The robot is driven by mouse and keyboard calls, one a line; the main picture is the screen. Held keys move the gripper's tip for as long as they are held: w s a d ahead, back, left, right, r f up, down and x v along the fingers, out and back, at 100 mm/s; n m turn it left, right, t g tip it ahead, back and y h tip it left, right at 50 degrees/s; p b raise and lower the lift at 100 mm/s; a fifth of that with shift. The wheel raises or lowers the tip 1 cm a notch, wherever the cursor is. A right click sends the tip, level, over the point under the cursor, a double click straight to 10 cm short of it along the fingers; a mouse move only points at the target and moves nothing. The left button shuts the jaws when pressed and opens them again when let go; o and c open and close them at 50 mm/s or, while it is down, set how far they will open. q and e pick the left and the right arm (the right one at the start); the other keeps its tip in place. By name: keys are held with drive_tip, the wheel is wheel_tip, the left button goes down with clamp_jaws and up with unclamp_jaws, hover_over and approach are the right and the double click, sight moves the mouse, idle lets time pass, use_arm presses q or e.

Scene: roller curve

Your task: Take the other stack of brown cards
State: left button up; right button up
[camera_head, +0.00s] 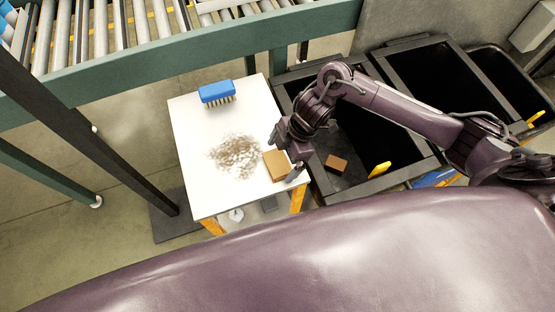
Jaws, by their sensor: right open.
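One stack of brown cards (276,166) lies on the right edge of the white table (195,130). A second, darker brown stack (336,163) lies inside the dark bin to the right of the table. My right gripper (287,162) is at the table's right edge, open, with its fingers around or just above the stack there. I cannot tell whether the fingers touch it. My left gripper is not in view.
A blue brush (216,92) stands at the back of the table. Brown debris (236,156) is scattered over the table's middle. A green-framed roller conveyor (180,57) runs behind. Dark bins (425,80) with yellow handles stand to the right.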

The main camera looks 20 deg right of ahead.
drive_tip(key=shift+x, duration=0.95)
drive_tip(key=c, duration=0.9)
